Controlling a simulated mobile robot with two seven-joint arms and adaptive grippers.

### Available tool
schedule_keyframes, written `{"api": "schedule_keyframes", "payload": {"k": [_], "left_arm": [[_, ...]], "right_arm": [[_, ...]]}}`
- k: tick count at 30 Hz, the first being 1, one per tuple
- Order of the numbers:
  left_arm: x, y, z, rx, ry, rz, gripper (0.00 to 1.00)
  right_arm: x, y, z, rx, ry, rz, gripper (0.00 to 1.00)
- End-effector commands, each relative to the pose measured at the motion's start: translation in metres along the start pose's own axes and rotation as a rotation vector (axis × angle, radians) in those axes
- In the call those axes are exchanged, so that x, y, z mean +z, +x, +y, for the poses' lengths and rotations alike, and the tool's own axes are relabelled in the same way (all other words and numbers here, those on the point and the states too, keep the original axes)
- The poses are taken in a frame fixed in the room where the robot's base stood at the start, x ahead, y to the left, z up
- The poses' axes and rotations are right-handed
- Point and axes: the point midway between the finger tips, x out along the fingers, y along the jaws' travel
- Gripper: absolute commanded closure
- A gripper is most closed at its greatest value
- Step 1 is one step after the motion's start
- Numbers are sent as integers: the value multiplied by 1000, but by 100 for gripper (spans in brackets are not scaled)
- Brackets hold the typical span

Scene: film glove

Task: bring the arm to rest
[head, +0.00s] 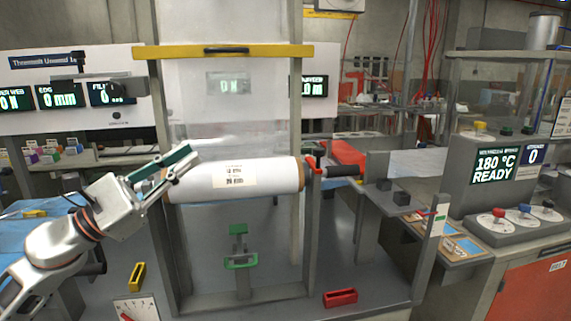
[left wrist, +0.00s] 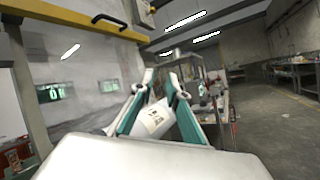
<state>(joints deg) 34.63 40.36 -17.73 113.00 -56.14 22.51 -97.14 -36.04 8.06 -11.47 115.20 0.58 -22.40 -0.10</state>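My left arm reaches in from the lower left of the head view. Its gripper (head: 188,162), with teal-faced fingers, is in front of the left end of the white film roll (head: 255,177). In the left wrist view the two fingers (left wrist: 163,79) stand apart, with the labelled roll (left wrist: 153,119) seen between and beyond them. The gripper looks open and empty; I cannot tell whether a finger touches the roll. My right gripper is in neither view.
A yellow bar (head: 225,51) crosses the frame above the roll. A green clamp-like part (head: 239,250) stands below it. A red block (head: 340,297) and a yellow block (head: 137,276) lie on the bench. A control box (head: 495,165) reading 180 °C READY stands at right.

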Motion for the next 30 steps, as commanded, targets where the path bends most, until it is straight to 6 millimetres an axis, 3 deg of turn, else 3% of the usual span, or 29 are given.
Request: {"api": "schedule_keyframes", "payload": {"k": [1,5,11,18,24,28,29,30], "left_arm": [[-21,-9,-8,46,-176,7,85],[-76,-38,-26,183,-622,18,85],[-164,-101,-70,456,-1288,10,85],[-256,-204,-159,892,-2002,-82,85],[-300,-293,-255,1317,-2445,-252,85],[-310,-345,-318,1597,-2636,-407,85],[-310,-355,-330,-1627,2619,435,85],[-310,-366,-346,-1621,2534,458,85]], "right_arm": [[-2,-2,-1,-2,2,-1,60],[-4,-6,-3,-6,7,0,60],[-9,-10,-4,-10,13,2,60],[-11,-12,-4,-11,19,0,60],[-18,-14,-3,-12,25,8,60],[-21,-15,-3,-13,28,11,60],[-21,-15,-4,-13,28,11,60],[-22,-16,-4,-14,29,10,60]]}}
